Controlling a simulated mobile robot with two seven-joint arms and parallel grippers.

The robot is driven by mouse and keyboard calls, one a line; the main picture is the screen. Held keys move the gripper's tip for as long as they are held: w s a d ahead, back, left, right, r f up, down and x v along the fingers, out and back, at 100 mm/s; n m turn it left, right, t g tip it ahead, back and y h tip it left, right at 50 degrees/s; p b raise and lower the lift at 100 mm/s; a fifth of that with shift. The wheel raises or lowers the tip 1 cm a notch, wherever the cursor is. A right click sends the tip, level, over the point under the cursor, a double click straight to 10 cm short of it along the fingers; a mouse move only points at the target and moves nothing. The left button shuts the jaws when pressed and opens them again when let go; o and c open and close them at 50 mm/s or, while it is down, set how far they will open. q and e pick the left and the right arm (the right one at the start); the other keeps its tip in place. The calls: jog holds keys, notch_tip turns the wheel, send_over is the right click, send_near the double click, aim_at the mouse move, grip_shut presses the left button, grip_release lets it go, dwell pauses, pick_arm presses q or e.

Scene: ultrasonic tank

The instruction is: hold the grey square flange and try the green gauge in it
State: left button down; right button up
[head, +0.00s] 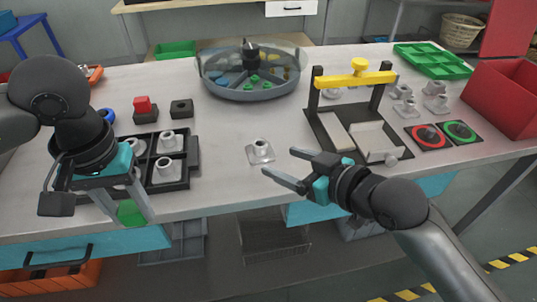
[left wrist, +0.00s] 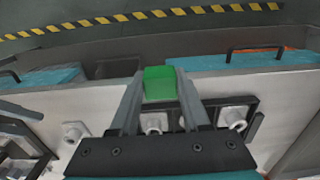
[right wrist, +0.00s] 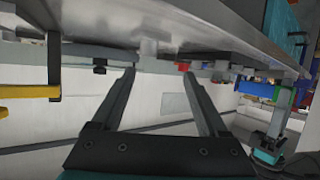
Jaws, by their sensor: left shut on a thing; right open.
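A grey square flange (head: 261,151) with a raised round collar stands alone on the table in the head view. My left gripper (head: 133,217) is shut on the green gauge (head: 129,212), over the table's front edge and in front of the black tray. The gauge also shows between the fingertips in the left wrist view (left wrist: 160,84). My right gripper (head: 278,164) is open and empty, its fingertips just right of the lone flange and apart from it.
A black tray (head: 150,187) with several flanges lies at the left. A black fixture with a yellow-handled bar (head: 355,78) stands right of centre. Red and green ring pads (head: 430,137) lie further right. A round tank (head: 250,90) stands behind. The table around the lone flange is clear.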

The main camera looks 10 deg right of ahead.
aim_at(260, 144)
jog(key=shift+w+d+r+m+h, duration=0.15)
jog(key=shift+w+d+m, duration=0.1)
jog(key=shift+d, duration=0.1)
jog(key=shift+w+d+r+m+h, duration=0.1)
jog(key=shift+d+r+m+h, duration=0.05)
jog(key=shift+d+m, duration=0.15)
jog(key=shift+w+f, duration=0.1)
jog(key=shift+w, duration=0.15)
jog(key=x, duration=1.1)
jog(key=shift+w, duration=0.15)
grip_shut()
